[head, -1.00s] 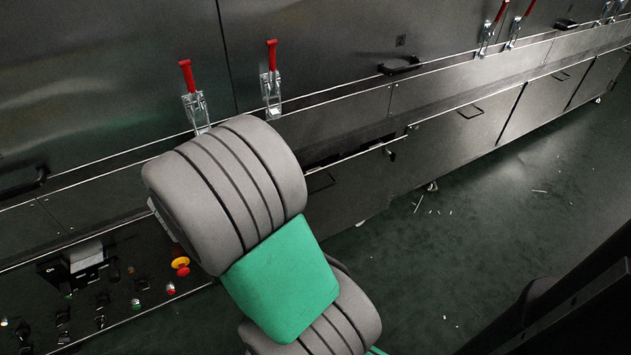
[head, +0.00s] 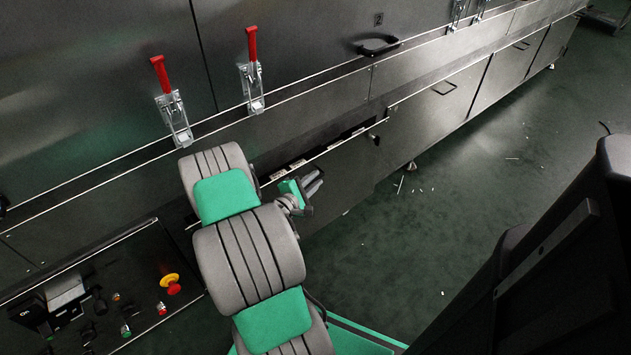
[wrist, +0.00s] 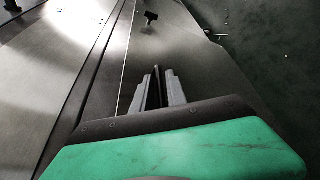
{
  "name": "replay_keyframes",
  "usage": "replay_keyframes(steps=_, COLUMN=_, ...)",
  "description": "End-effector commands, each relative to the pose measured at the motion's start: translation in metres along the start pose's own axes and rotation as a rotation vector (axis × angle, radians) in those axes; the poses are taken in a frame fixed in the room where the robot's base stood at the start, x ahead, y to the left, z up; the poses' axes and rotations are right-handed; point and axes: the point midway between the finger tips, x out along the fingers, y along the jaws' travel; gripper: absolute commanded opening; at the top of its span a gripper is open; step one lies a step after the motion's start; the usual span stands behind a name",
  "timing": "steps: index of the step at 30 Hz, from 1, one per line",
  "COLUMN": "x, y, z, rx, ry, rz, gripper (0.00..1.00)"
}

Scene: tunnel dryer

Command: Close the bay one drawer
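The drawer (head: 345,178) in the lower machine front, which I take to be bay one, stands partly pulled out. A dark gap with pale labels shows behind its top edge in the head view. A small black T-shaped catch sits near its far end and also shows in the wrist view (wrist: 151,17). My gripper (head: 318,181) is close to the drawer front near its top edge. In the wrist view my gripper (wrist: 161,72) has its grey fingers together with nothing between them. Whether the fingertips touch the metal I cannot tell.
A control panel with a red-and-yellow emergency stop (head: 171,284) lies left of my arm. Two red-handled toggle clamps (head: 252,75) and a black handle (head: 377,45) are on the upper doors. The green floor (head: 450,220) at right is mostly clear, with small scraps.

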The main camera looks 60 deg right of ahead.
Motion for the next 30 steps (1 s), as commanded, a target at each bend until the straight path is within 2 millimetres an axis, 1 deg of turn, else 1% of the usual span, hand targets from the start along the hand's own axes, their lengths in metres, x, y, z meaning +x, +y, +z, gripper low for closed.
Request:
replay_keyframes(steps=1, x=0.0054, y=-0.001, z=0.0003, rx=0.0, ry=-0.002, rz=0.0, gripper=0.18)
replay_keyframes(steps=3, x=0.0089, y=-0.0001, z=0.0007, rx=0.001, ry=-0.001, rz=0.001, gripper=0.18)
replay_keyframes(steps=10, x=0.0099, y=0.0002, z=0.0016, rx=0.002, ry=-0.002, rz=-0.001, gripper=0.17)
replay_keyframes(steps=16, x=0.0102, y=-0.0002, z=0.0022, rx=0.002, ry=-0.003, rz=-0.002, gripper=0.0)
replay_keyframes(steps=30, x=0.0099, y=-0.0007, z=0.0021, rx=0.001, ry=-0.003, rz=-0.003, gripper=0.0)
